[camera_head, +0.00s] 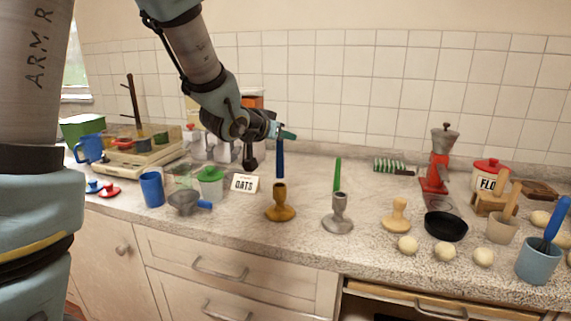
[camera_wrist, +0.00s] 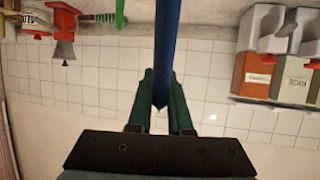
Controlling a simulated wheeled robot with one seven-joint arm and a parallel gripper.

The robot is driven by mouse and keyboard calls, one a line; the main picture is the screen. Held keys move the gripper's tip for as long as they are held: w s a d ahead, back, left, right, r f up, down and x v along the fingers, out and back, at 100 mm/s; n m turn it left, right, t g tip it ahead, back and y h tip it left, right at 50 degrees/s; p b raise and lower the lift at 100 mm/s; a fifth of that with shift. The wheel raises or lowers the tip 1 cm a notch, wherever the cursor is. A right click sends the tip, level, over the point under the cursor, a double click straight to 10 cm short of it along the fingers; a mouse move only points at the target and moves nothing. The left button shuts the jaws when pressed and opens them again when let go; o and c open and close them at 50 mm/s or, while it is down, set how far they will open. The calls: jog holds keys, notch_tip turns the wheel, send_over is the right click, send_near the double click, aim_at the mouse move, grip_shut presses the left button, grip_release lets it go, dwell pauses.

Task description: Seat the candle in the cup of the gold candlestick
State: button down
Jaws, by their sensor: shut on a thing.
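My gripper (camera_head: 284,133) is shut on the upper end of a dark blue candle (camera_head: 281,158), which hangs upright below it. In the wrist view the green fingers (camera_wrist: 160,95) close on the same blue candle (camera_wrist: 167,45), whose other end runs out of the picture. The gold candlestick (camera_head: 280,211) stands on the counter straight below the candle in the head view. The candle's lower end appears at the cup's rim; I cannot tell whether it is in the cup or just above or behind it.
A silver candlestick (camera_head: 338,218) with a green candle (camera_head: 338,174) stands to the right. A white OATS sign (camera_head: 244,183) and a strainer (camera_head: 185,203) are to the left. A wooden mushroom-shaped tool (camera_head: 397,216) and black pan (camera_head: 446,226) lie further right. The counter's front is clear there.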

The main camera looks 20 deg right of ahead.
jog(key=shift+f+p, duration=0.3)
jog(key=shift+f, duration=2.35)
jog(key=shift+f, duration=0.2)
jog(key=c, duration=0.8)
grip_release()
jog(key=shift+c, duration=0.2)
jog(key=shift+r, duration=0.2)
